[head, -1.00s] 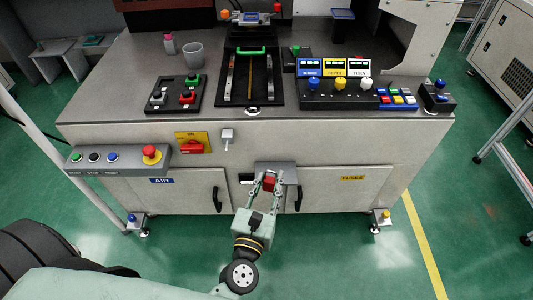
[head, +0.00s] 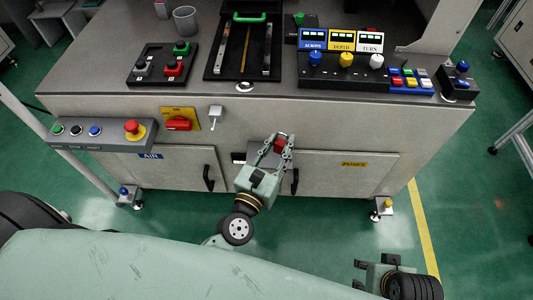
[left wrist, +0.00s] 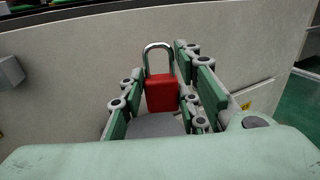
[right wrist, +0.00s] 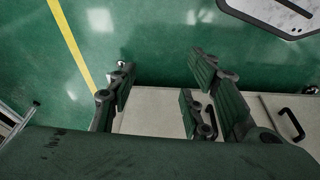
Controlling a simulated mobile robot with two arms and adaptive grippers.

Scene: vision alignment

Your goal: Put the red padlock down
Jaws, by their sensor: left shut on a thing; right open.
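The red padlock (head: 280,146) is between the fingers of my left gripper (head: 281,144), in front of the machine's front panel. My left gripper is shut on it. In the left wrist view the padlock (left wrist: 161,94) is upright, with its silver shackle pointing up. A grey surface (left wrist: 155,126) shows just below it; I cannot tell whether the padlock touches it. My right gripper (head: 358,273) is at the lower right of the head view. It is open and empty, and its fingers are spread apart in the right wrist view (right wrist: 160,88).
The machine's worktop (head: 270,98) lies above and behind the padlock, with a button box (head: 163,65) and a knob panel (head: 345,80). A red switch (head: 179,124) and an emergency stop (head: 133,127) are at left. Door handles (head: 208,178) stick out below. Green floor is open at right.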

